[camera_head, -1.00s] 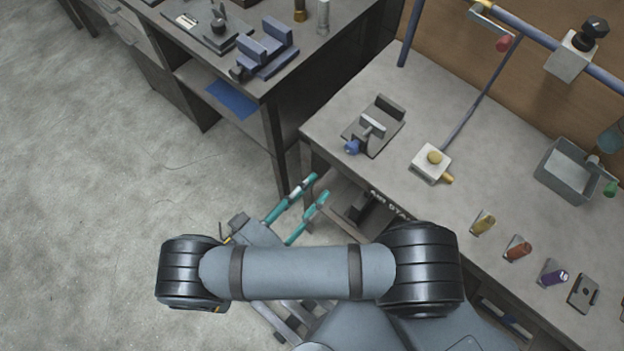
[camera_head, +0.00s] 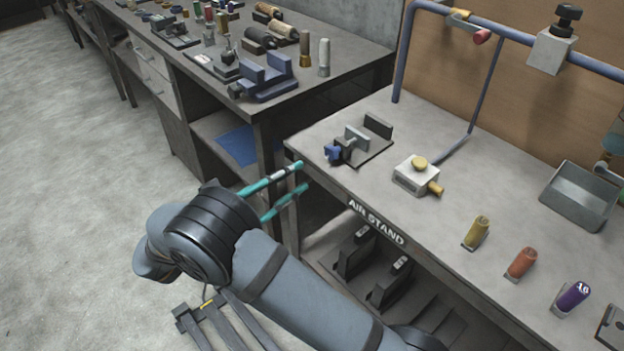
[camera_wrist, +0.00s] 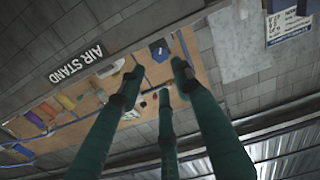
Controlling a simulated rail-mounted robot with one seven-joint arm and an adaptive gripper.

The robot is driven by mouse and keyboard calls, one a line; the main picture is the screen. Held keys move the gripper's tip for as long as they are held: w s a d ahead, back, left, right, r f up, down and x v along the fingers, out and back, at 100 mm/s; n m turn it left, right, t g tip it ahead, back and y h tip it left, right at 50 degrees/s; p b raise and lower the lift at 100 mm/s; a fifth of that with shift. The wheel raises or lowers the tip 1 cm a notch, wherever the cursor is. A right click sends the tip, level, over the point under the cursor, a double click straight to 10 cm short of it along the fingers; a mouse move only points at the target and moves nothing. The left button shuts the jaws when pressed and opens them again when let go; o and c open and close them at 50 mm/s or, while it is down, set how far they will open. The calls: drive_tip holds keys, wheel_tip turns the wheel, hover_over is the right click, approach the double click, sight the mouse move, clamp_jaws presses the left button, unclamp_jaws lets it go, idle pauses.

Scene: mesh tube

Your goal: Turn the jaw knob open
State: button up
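A small vise (camera_head: 364,150) with a dark base plate and two upright jaws sits near the left front corner of the AIR STAND bench. Its blue knob (camera_head: 332,153) faces the front-left edge, and a gap shows between the jaws. In the wrist view a blue faceted shape (camera_wrist: 158,48), which looks like this knob, lies beyond the fingertips. My gripper (camera_head: 303,177) has its teal fingers spread and empty. It is just off the bench's left front corner, near the knob but apart from it. It also shows in the wrist view (camera_wrist: 155,76).
A valve block (camera_head: 416,176) with yellow fittings is right of the vise. Coloured cylinders (camera_head: 476,232) and a grey bin (camera_head: 582,196) stand farther right. A larger blue vise (camera_head: 265,82) is on the left bench (camera_head: 340,75). The AIR STAND bench front edge (camera_head: 330,187) is close to my fingers.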

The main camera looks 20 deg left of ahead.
sight(329, 154)
drive_tip(key=x, duration=0.9)
drive_tip(key=shift+w+d+p, duration=0.15)
drive_tip(key=shift+w+p, duration=0.15)
drive_tip(key=shift+p, duration=0.1)
drive_tip(key=c, duration=0.3)
clamp_jaws()
